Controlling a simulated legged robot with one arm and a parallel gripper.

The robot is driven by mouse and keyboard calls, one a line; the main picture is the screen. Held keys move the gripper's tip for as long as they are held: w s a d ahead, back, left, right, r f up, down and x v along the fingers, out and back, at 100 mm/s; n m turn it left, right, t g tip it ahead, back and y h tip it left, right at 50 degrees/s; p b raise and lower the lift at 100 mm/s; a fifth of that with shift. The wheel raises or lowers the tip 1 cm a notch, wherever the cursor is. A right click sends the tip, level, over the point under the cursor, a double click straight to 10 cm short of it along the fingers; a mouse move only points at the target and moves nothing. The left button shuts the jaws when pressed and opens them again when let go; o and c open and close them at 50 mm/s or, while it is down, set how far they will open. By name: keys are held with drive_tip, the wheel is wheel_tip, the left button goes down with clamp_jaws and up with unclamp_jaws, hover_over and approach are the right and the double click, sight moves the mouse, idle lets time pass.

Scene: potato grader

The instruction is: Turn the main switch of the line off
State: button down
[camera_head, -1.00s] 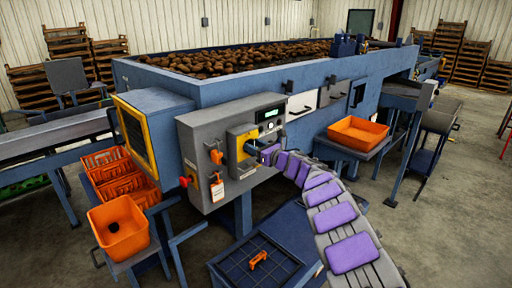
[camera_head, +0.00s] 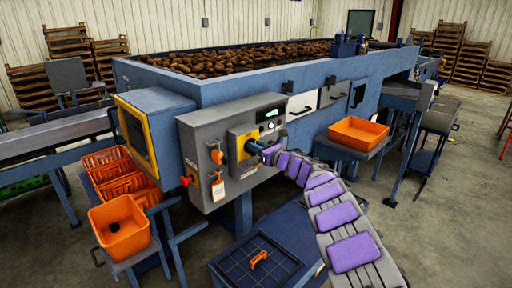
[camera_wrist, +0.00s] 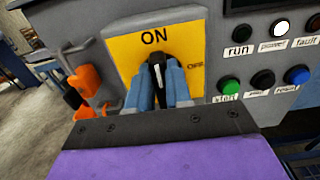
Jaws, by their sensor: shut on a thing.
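The main switch is a black handle (camera_wrist: 157,68) on a yellow plate (camera_wrist: 188,38) marked ON at the top and OFF at the right. The handle points up toward ON. My gripper (camera_wrist: 158,82) is shut on the handle, with one blue finger on each side of it. In the head view my gripper (camera_head: 252,148) reaches from the right to the yellow plate (camera_head: 237,134) on the grey control panel (camera_head: 208,133). The fingers hide the lower part of the handle there.
Right of the switch are labelled lamps and start and reset buttons, such as the green button (camera_wrist: 229,87). To its left is an orange padlock-like part (camera_wrist: 88,80) with a tag below. A blue lidded box (camera_head: 285,262) stands under the panel.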

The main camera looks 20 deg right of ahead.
drive_tip(key=shift+r+m, duration=0.15)
drive_tip(key=shift+m, duration=0.15)
drive_tip(key=shift+w+d+f+m+p, duration=0.1)
drive_tip(key=shift+d+f+m+p, duration=0.15)
drive_tip(key=shift+m+p, duration=2.05)
drive_tip(key=shift+w+d+f+m+p, duration=0.2)
drive_tip(key=shift+m+p, duration=0.8)
drive_tip(key=shift+m, duration=2.5)
drive_tip(key=shift+s+d+f+m+p, duration=0.1)
drive_tip(key=shift+d+f+m+p, duration=0.2)
drive_tip(key=shift+m+p, duration=2)
drive_tip(key=shift+m+b, duration=0.6)
drive_tip(key=shift+m, duration=0.1)
drive_tip(key=c, duration=1.5)
unclamp_jaws()
drive_tip(key=o, duration=0.4)
drive_tip(key=shift+w+d+f, duration=0.15)
drive_tip(key=shift+f, duration=0.05)
drive_tip(key=shift+o, duration=0.3)
